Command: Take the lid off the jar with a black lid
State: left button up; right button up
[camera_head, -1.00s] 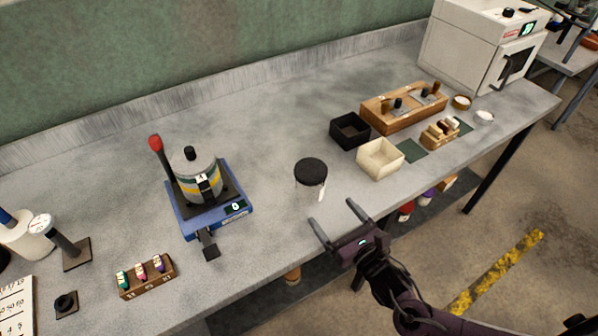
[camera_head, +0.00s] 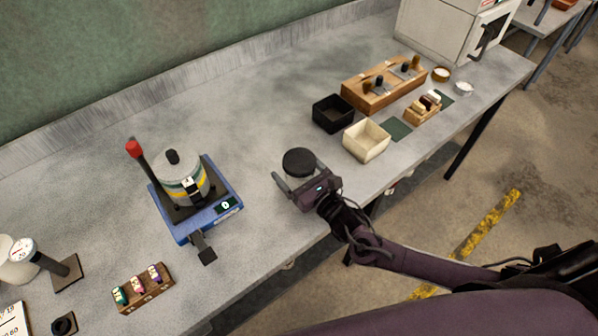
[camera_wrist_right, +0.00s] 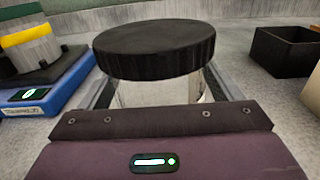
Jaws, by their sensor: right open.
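The jar's black lid (camera_head: 299,161) shows in the head view near the table's front edge, on a jar mostly hidden by my right gripper. In the right wrist view the ribbed black lid (camera_wrist_right: 156,48) sits on top of the clear glass jar (camera_wrist_right: 160,90). My right gripper (camera_head: 300,180) is open and level with the jar, below the lid. Its fingers lie on either side of the jar; I cannot tell whether they touch it. My left gripper is not in view.
A blue device (camera_head: 212,219) with a striped canister and a red-knobbed lever stands to the left. A black box (camera_head: 333,113) and a cream box (camera_head: 366,141) stand to the right. A wooden vial rack (camera_head: 145,289) is at front left. The table behind the jar is clear.

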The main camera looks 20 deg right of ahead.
jog(key=shift+w+a, duration=0.1)
jog(key=shift+w, duration=0.1)
jog(key=c, duration=1.3)
jog(key=shift+r, duration=0.15)
notch_tip(320, 180, up, 20)
jog(key=shift+f+b, duration=0.1)
jog(key=shift+b, duration=1.05)
jog(key=o, duration=0.5)
jog(key=c, duration=0.7)
jog(key=shift+s, duration=0.1)
